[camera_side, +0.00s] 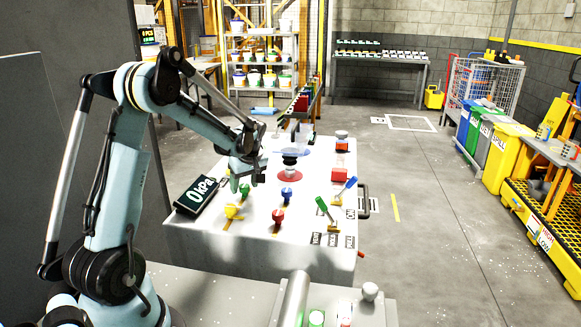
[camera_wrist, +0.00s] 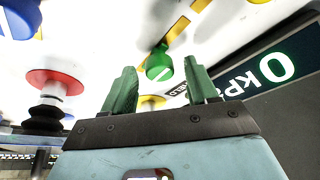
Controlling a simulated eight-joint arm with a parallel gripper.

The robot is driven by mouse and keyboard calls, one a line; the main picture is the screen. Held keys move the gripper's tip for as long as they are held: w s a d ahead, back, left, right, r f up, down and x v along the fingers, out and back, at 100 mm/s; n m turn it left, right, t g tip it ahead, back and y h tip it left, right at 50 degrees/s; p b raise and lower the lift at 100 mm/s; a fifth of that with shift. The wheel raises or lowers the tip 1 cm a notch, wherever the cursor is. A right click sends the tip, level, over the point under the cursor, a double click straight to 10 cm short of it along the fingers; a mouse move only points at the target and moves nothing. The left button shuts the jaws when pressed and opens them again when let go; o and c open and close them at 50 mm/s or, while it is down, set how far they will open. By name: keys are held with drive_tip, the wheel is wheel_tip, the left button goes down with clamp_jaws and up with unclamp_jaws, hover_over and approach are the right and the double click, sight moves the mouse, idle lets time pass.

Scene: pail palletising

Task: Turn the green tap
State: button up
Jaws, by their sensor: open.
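The green tap (camera_side: 244,189) stands at the left part of the white table, close to the dark display. My gripper (camera_side: 247,175) is above the tap in the side view. In the wrist view my gripper (camera_wrist: 159,74) has its two green fingers apart, one to each side of the knob. I cannot tell whether either finger touches it.
Close by stand a yellow tap (camera_side: 231,211), a blue tap (camera_side: 287,194) and a red tap (camera_side: 278,215). The display (camera_side: 198,196) reading 0 kPa lies left of the green tap. Two levers, green (camera_side: 322,207) and blue (camera_side: 348,185), stand at the right of the white table (camera_side: 205,235).

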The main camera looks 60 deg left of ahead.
drive_tip(key=c, duration=1)
drive_tip(key=shift+c, duration=0.2)
drive_tip(key=shift+m, duration=0.4)
drive_tip(key=m+t, duration=0.1)
drive_tip(key=m, duration=0.2)
drive_tip(key=shift+s+m+t, duration=0.15)
drive_tip(key=shift+m+t, duration=0.15)
drive_tip(key=shift+t, duration=0.1)
drive_tip(key=m, duration=0.2)
drive_tip(key=m+t+h, duration=0.1)
drive_tip(key=m, duration=0.1)
drive_tip(key=shift+s+a+m+t, duration=0.1)
drive_tip(key=shift+a+m+t, duration=0.05)
drive_tip(key=shift+m+t, duration=0.15)
drive_tip(key=m+h, duration=0.1)
drive_tip(key=m, duration=0.3)
drive_tip(key=shift+a+m+t+h, duration=0.1)
drive_tip(key=shift+m+t+h, duration=0.2)
drive_tip(key=shift+h, duration=0.1)
drive_tip(key=shift+a+m+h, duration=0.1)
drive_tip(key=shift+m+h, duration=0.7)
drive_tip(key=shift+m, duration=1.4)
